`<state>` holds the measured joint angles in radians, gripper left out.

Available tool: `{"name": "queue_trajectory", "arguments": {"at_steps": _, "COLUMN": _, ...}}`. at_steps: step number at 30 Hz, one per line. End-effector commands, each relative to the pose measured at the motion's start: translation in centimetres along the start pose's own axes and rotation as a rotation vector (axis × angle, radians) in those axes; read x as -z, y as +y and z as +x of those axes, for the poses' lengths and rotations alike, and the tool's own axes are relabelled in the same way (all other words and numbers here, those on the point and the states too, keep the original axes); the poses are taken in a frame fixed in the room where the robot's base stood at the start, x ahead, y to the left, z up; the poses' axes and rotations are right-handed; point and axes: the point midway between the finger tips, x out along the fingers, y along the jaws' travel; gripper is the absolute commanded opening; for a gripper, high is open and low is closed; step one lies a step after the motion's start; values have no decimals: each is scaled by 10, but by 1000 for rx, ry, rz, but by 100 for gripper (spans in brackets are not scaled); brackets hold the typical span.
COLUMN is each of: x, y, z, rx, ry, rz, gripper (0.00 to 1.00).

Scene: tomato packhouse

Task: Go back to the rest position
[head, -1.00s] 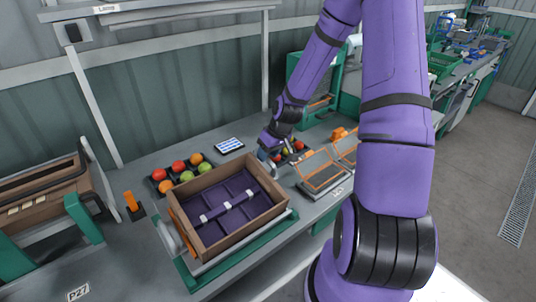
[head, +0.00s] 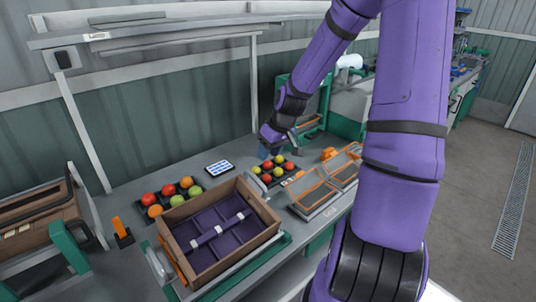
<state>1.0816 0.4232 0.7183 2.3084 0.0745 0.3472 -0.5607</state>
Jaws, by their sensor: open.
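My gripper (head: 273,152) is at the end of the purple arm, above the back of the bench and just behind the right tray of tomatoes (head: 274,171). It is small and partly in shadow in this view. It is open, and I see nothing held in it. The tray's red and yellow-green tomatoes lie below and in front of it, apart from the gripper as far as I can tell.
A brown crate (head: 188,270) with a purple divided insert stands at the front on a green-edged stand. A second tomato group (head: 168,196), a blue-white tablet (head: 219,168), an orange-handled item (head: 121,231) and orange-edged panels (head: 318,197) lie around it. A shelf frame stands behind.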

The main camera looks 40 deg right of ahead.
Motion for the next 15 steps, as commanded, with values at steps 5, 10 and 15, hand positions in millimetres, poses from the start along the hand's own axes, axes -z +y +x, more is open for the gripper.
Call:
{"name": "queue_trajectory", "arguments": {"at_steps": 5, "x": 0, "y": 0, "z": 0, "rx": 0, "ry": 0, "rz": 0, "gripper": 44}}
{"name": "queue_trajectory", "arguments": {"at_steps": 10, "x": 0, "y": 0, "z": 0, "rx": 0, "ry": 0, "rz": 0, "gripper": 44}}
{"name": "queue_trajectory", "arguments": {"at_steps": 15, "x": 0, "y": -4, "z": -3, "rx": -10, "ry": -7, "rz": -6, "gripper": 44}}
